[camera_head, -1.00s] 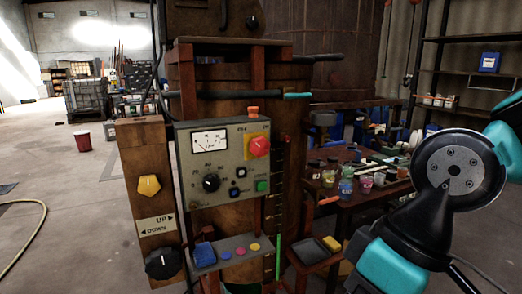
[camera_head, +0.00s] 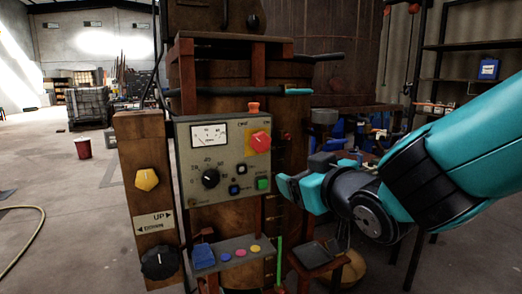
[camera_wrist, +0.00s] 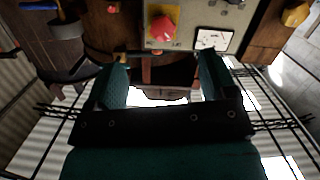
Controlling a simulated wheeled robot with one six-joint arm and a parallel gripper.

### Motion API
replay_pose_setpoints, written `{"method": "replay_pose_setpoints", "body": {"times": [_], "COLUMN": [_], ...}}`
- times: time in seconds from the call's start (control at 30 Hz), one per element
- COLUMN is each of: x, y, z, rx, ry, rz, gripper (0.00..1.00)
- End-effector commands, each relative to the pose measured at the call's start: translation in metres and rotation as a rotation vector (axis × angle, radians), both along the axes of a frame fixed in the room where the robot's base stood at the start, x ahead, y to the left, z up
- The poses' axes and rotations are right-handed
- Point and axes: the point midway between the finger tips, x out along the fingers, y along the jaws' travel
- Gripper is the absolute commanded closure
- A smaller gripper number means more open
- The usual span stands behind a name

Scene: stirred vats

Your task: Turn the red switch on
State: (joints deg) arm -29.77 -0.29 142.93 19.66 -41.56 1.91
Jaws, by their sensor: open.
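The red switch (camera_head: 260,141) is a red knob on a yellow plate at the upper right of the grey control panel (camera_head: 225,192). In the wrist view the red switch (camera_wrist: 163,28) shows near the top, beyond the gap between my fingers. My gripper (camera_head: 287,187) is open and empty, just right of the panel's lower right edge and below the switch in the head view. In the wrist view both teal fingers of my gripper (camera_wrist: 162,65) are spread apart. The fingers look clear of the switch. Small markings beside the switch are too blurred to read.
The panel also carries a white meter (camera_head: 209,136), a black dial (camera_head: 210,178) and a green button (camera_head: 263,184). A shelf of coloured buttons (camera_head: 239,254) juts out below. A wooden post with a yellow knob (camera_head: 147,179) stands left. A dark pipe (camera_head: 240,93) crosses above.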

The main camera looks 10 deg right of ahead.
Motion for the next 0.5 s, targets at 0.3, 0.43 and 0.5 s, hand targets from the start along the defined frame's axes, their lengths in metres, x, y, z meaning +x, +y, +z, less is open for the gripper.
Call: {"method": "replay_pose_setpoints", "body": {"times": [0.3, 0.43, 0.5], "x": [0.016, 0.038, 0.053], "y": [0.01, 0.015, 0.02], "z": [0.021, 0.021, 0.022], "rx": [-0.031, -0.03, -0.029], "ry": [-0.175, -0.171, -0.171], "rz": [0.024, 0.022, 0.021], "gripper": [0.22, 0.22, 0.22]}}
